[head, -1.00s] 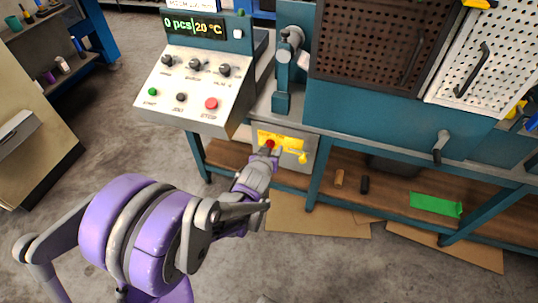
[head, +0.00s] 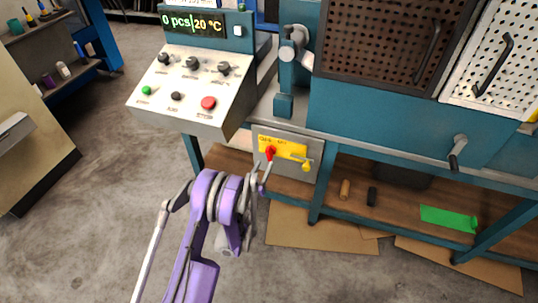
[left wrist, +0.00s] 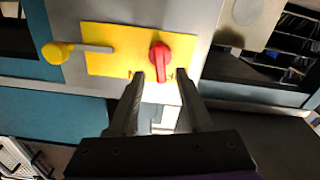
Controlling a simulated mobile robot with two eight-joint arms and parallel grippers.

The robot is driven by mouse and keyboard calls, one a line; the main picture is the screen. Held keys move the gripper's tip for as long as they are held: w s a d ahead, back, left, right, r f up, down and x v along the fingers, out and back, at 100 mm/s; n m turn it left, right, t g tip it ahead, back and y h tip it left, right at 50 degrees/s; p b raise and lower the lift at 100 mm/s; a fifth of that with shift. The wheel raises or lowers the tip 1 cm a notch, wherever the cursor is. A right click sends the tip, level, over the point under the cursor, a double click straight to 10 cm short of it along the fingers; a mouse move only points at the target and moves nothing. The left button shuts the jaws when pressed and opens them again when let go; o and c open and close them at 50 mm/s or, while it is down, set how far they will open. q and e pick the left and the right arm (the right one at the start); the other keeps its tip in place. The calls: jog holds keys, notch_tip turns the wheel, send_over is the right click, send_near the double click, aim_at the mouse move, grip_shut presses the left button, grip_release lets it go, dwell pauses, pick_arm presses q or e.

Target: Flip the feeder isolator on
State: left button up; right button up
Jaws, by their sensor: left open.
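The feeder isolator is a red rotary handle (head: 270,152) on a yellow plate (head: 293,150), set in a grey panel below the bench top. In the left wrist view the red handle (left wrist: 160,58) points toward me, its lower end between my fingertips. My left gripper (left wrist: 158,75) is open, with one finger on each side of the handle's end; I cannot tell whether either touches it. In the head view my left gripper (head: 263,185) is small and seen edge-on, just below the handle. A yellow knob on a short grey bar (left wrist: 55,52) sits beside the handle. My right gripper is not in view.
A control console (head: 190,92) with knobs and a red button stands above left of the panel. A crank handle (head: 457,150) sticks out at the right. The lower wooden shelf (head: 400,203) holds small cylinders and a green piece. Cardboard lies on the floor.

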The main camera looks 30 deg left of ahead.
aim_at(268, 157)
pick_arm(q)
jog(key=x, duration=0.7)
grip_shut()
jog(key=shift+f, duration=0.1)
